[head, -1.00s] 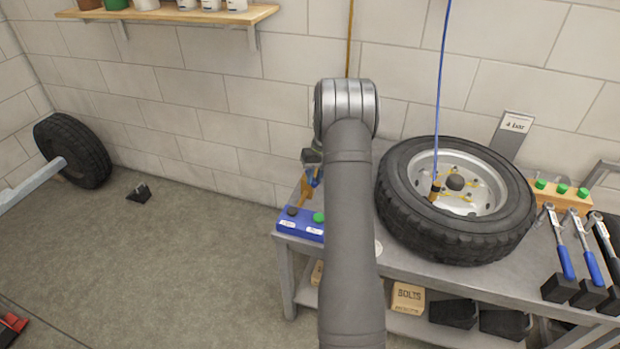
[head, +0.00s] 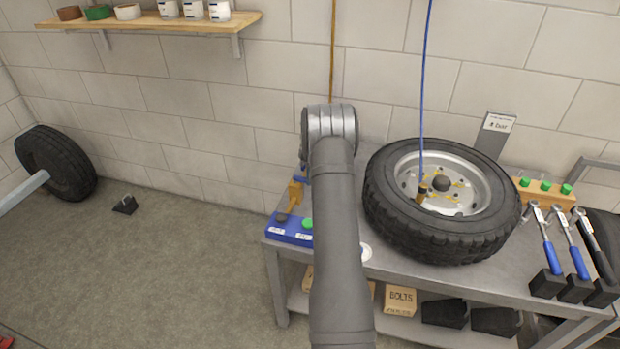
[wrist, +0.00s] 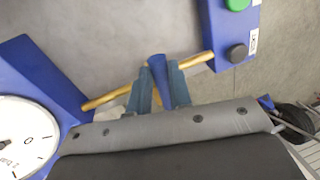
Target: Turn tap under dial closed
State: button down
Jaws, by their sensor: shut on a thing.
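In the wrist view, a white dial (wrist: 22,138) with dark marks sits in a blue housing (wrist: 42,75) at the left. A brass pipe (wrist: 105,99) runs from this housing to a blue box (wrist: 225,30) at the upper right. The blue tap handle (wrist: 157,68) stands across the pipe, between the two fingertips of my gripper (wrist: 158,88). The gripper is shut on the handle. In the head view, the brass pipe (head: 295,193) and the blue box (head: 289,231) show left of my arm. My arm hides the gripper there.
The box carries a green button (head: 307,224) and a dark one (head: 281,217). A tyre (head: 440,235) lies on the bench (head: 380,272) right of my arm. Torque wrenches (head: 568,245) stand at the right end. The floor left of the bench is mostly clear.

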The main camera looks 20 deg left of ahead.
jog(key=shift+w+r+n, duration=0.1)
jog(key=shift+w+n, duration=0.2)
jog(key=shift+n, duration=0.2)
jog(key=c, duration=1.3)
grip_release()
jog(key=w+r, duration=0.3)
jog(key=r, duration=1.4)
jog(key=shift+w, duration=0.2)
jog(key=shift+f, duration=0.1)
jog(key=s+f, duration=0.1)
jog(key=f, duration=0.4)
jog(key=s+f, duration=0.1)
jog(key=f, duration=0.5)
jog(key=s+f, duration=0.1)
jog(key=f, duration=0.5)
jog(key=shift+s, duration=0.25)
